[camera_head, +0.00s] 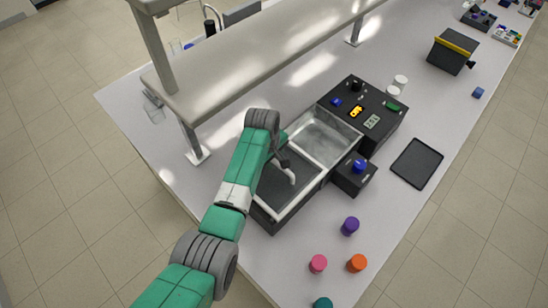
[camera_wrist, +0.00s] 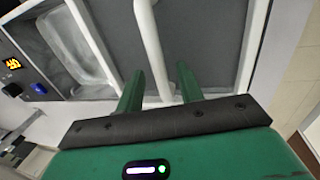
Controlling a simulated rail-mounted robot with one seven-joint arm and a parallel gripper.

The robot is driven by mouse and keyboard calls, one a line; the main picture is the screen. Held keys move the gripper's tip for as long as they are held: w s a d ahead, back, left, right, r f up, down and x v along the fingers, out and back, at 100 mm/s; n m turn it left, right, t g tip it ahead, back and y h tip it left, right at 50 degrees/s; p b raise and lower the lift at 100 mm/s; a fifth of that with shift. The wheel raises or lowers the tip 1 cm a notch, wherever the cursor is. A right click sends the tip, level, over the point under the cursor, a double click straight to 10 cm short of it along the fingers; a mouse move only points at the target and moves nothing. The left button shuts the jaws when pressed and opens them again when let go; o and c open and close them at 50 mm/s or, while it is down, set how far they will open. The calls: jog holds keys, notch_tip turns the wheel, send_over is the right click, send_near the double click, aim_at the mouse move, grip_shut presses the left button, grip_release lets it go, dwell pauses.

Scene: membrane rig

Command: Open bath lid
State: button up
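The bath (camera_head: 322,186) is a long box with a pale rim, in the middle of the head view. Its near half is covered by a dark flat lid panel (camera_head: 272,198) with a white bar handle (camera_head: 292,177). Its far half shows a shiny grey section (camera_head: 325,137). In the wrist view my gripper (camera_wrist: 157,70) is open over the dark panel (camera_wrist: 205,40). The white handle (camera_wrist: 150,45) runs between its two green fingers, with gaps on both sides. My arm hides part of the bath's left side in the head view.
A black control box (camera_head: 362,108) with a lit display adjoins the bath's far end. A small black box with a blue knob (camera_head: 360,167) stands at its right. Coloured caps (camera_head: 350,226) and a black tray (camera_head: 416,163) lie right. A raised shelf (camera_head: 265,55) runs behind.

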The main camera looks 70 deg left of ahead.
aim_at(271, 172)
notch_tip(271, 172, up, 7)
jog(key=s, duration=0.1)
jog(key=shift+s+d+r, duration=0.2)
jog(key=shift+d, duration=0.1)
dwell(0.4)
jog(key=w+d+r+m+t+y+p, duration=0.1)
jog(key=w+d+r+m+t+y, duration=0.1)
jog(key=w+d+r+m+t, duration=0.5)
jog(key=w+d+r+m+y, duration=0.15)
jog(key=w+d+r, duration=0.25)
jog(key=w+r, duration=0.75)
jog(key=w+d+r+m+t, duration=0.1)
jog(key=d+r+m+t, duration=0.45)
jog(key=d+r, duration=1.1)
jog(key=s+d+r+m+t+h+p, duration=0.1)
jog(key=s+d+r+m+t+h, duration=0.1)
jog(key=s+d+r+m+t, duration=0.2)
jog(key=s+d+r+m+t+h, duration=0.2)
jog(key=s+d+r+m+t, duration=0.2)
jog(key=s+d+r, duration=0.7)
jog(key=d+r+t, duration=0.2)
jog(key=d+r, duration=0.2)
jog(key=r, duration=0.4)
jog(key=shift+s+d+m+p, duration=0.25)
jog(key=shift+d+m+p, duration=0.05)
jog(key=shift+p, duration=0.05)
